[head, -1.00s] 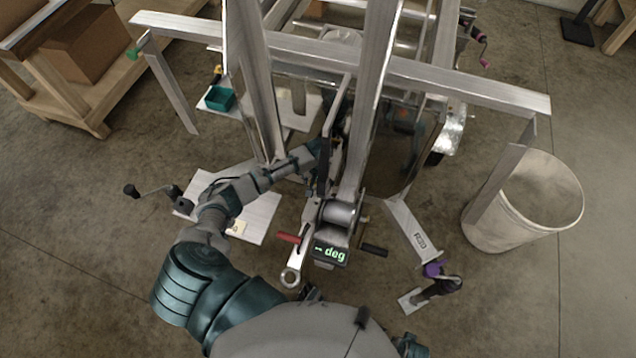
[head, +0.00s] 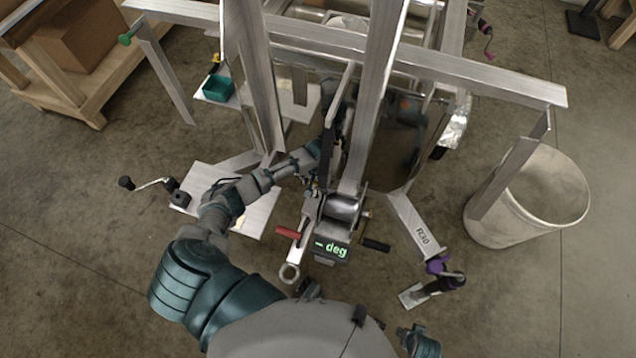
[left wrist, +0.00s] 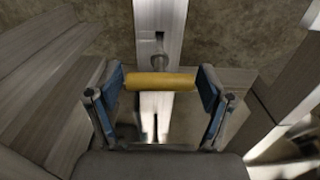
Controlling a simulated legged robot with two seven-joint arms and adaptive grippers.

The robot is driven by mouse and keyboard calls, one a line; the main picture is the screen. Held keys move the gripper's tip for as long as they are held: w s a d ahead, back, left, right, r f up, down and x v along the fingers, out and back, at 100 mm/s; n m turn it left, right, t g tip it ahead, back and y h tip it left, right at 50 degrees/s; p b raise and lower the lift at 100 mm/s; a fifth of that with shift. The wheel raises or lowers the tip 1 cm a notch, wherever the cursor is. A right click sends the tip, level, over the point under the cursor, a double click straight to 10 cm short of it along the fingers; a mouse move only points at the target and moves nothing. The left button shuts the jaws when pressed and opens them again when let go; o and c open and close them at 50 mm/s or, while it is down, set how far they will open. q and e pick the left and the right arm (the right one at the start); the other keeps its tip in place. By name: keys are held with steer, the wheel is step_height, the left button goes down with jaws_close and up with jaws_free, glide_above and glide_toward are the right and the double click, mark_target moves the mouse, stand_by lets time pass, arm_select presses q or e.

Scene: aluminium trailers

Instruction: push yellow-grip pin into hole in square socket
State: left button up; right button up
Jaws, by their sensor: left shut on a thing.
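In the left wrist view, the yellow grip of the pin (left wrist: 160,81) lies crosswise between the two fingers of my left gripper (left wrist: 160,92), which is shut on it. The pin's metal shank (left wrist: 159,58) points away from me towards a square aluminium bar (left wrist: 160,18). I cannot tell whether its tip is in a hole. The square socket cannot be told apart clearly from the bars around it. In the head view, my left gripper (head: 324,158) is among the trailer's upright bars, partly hidden, and the pin cannot be made out.
Upright bars (head: 372,100) and a long crossbar (head: 450,72) stand close around my left arm. A winch (head: 341,207) with a display (head: 331,249) is nearby. A white bucket (head: 530,200) stands right. A teal bin (head: 218,88) sits at the back left.

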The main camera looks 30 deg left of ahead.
arm_select(q)
steer(key=shift+a+f, duration=0.1)
steer(key=shift+a, duration=0.1)
arm_select(e)
steer(key=shift+a, duration=0.3)
arm_select(q)
steer(key=shift+d, duration=0.1)
arm_select(e)
steer(key=shift+d, duration=0.1)
arm_select(q)
steer(key=shift+d, duration=0.1)
steer(key=shift+d+r+p, duration=0.2)
steer(key=shift+d+p, duration=0.1)
steer(key=shift+p, duration=0.05)
arm_select(e)
steer(key=shift+w+d+r, duration=0.1)
steer(key=shift+d+r, duration=0.1)
steer(key=shift+r, duration=0.3)
arm_select(q)
steer(key=shift+a+f, duration=0.2)
arm_select(e)
steer(key=shift+a, duration=0.15)
arm_select(q)
steer(key=shift+d+r, duration=0.15)
arm_select(e)
steer(key=shift+d+r, duration=0.15)
steer(key=shift+d, duration=0.05)
